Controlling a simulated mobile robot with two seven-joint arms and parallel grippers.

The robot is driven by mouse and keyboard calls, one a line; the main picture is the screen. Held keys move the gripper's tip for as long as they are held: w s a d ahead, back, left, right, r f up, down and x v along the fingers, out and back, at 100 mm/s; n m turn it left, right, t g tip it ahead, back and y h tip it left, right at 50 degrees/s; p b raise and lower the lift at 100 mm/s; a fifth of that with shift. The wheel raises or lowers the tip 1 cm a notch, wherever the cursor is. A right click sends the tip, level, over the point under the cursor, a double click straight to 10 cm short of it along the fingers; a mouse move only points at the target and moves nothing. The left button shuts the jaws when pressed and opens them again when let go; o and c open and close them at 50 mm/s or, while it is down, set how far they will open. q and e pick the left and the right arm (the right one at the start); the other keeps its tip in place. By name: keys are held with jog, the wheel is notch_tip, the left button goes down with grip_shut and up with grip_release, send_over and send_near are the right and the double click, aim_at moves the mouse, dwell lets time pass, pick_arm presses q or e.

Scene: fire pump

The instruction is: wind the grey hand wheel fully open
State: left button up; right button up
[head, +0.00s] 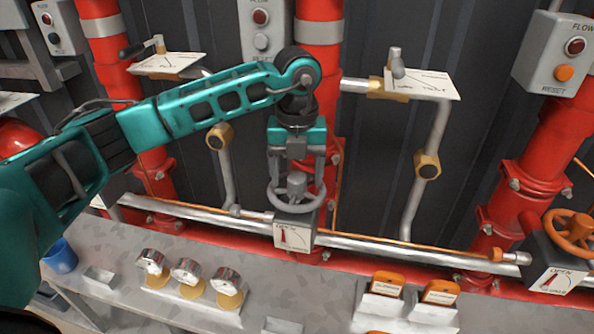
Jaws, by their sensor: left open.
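The grey hand wheel (297,210) sits in the middle of the head view, on a valve body behind an OPEN dial plate (293,236) with a red pointer. My left arm comes in from the left, and my left gripper (296,172) points down directly above the wheel. Its fingers are apart, one on each side of the wheel's hub, with the tips close to the rim. I cannot tell whether they touch it. The far part of the rim is partly hidden by the gripper. My right gripper is not in view.
An orange hand wheel (572,230) with its own dial is at the right. Red vertical pipes (318,60) stand behind. A grey bench (110,250) in front carries round gauges (187,272), orange-topped blocks (440,291) and a blue cup (60,256). A flow reset box (562,55) is upper right.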

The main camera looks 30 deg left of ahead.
aim_at(297, 176)
pick_arm(q)
notch_tip(297, 176, up, 3)
jog(key=shift+f+p, duration=0.1)
jog(key=shift+p, duration=0.75)
jog(key=shift+r, duration=2.05)
